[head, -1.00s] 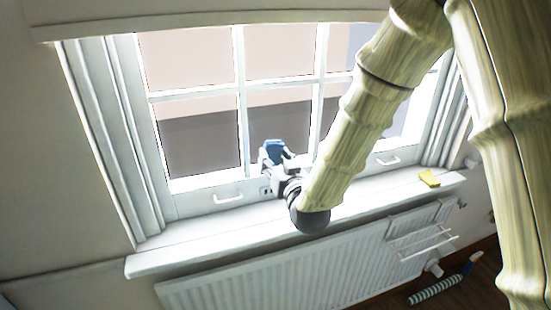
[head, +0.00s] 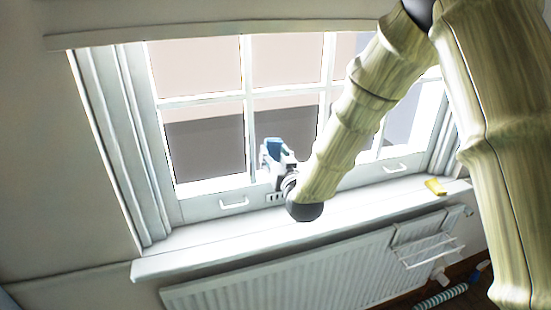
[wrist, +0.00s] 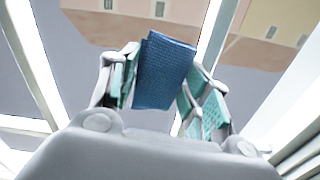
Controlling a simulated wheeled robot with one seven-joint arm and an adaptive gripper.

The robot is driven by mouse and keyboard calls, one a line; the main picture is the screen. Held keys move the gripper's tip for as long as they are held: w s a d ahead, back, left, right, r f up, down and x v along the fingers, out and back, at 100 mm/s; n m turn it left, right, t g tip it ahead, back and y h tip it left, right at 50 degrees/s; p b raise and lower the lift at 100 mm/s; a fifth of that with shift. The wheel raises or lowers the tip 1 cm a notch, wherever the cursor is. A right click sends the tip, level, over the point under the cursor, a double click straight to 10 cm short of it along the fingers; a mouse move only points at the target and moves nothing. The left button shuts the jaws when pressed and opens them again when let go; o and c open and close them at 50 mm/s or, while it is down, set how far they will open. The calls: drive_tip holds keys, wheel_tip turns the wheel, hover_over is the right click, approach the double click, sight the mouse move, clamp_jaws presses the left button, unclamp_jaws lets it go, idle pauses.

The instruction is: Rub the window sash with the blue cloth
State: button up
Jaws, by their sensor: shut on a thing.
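A folded blue cloth (wrist: 165,72) is held between the two fingers of my gripper (wrist: 160,88) in the wrist view. In the head view the cloth (head: 274,148) and my gripper (head: 278,157) are in front of the lower panes of the window sash (head: 248,140), near a white vertical bar and above the bottom rail. In the wrist view the white sash bars (wrist: 216,35) rise behind the cloth. I cannot tell whether the cloth touches the sash.
A white sill (head: 215,250) runs below the window, with a yellow sponge-like block (head: 435,187) at its right end. A white radiator (head: 290,275) with a hanging rack (head: 428,250) is below. A striped roll (head: 440,297) lies on the floor at lower right.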

sight(293, 138)
drive_tip(key=shift+x, duration=0.95)
idle(0.9)
drive_tip(key=shift+w+d+r+b, duration=0.1)
drive_tip(key=shift+w+d+b, duration=0.3)
drive_tip(key=shift+d, duration=0.85)
drive_tip(key=shift+w+d+f+b, duration=0.15)
drive_tip(key=shift+w+d, duration=0.3)
drive_tip(key=shift+d, duration=0.85)
drive_tip(key=shift+w+d+r+b, duration=0.15)
drive_tip(key=shift+w+d+b, duration=0.25)
drive_tip(key=shift+d, duration=0.85)
drive_tip(key=shift+r+p, duration=0.65)
drive_tip(key=shift+r, duration=0.5)
drive_tip(key=shift+a, duration=0.15)
